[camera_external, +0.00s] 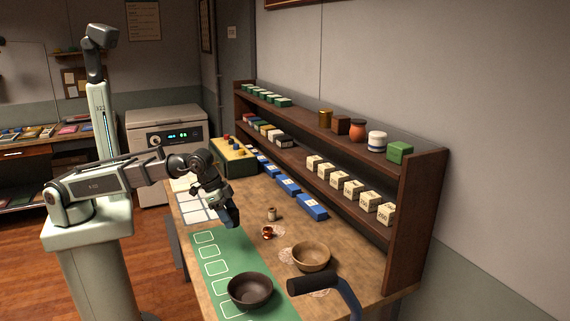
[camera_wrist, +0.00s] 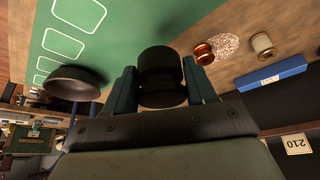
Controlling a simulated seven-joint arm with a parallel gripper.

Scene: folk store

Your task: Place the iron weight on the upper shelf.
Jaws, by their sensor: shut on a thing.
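My gripper (camera_wrist: 160,88) is shut on a dark, cylindrical iron weight (camera_wrist: 160,62) with a narrowed waist, held between its two fingers. In the external view my gripper (camera_external: 231,216) hangs over the work table, near the far end of the green mat; the weight is hard to tell apart from the dark fingers there. The upper shelf (camera_external: 303,112) is the top board of the brown wooden rack at the right, higher than my gripper. It bears small green boxes at its far end and several jars and boxes nearer, with a bare stretch between them.
A dark bowl (camera_external: 250,291) stands on the green mat (camera_external: 222,252). A wooden bowl (camera_external: 311,256), a copper piece (camera_external: 267,233) and a small pale spool-like piece (camera_external: 272,214) stand on the table.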

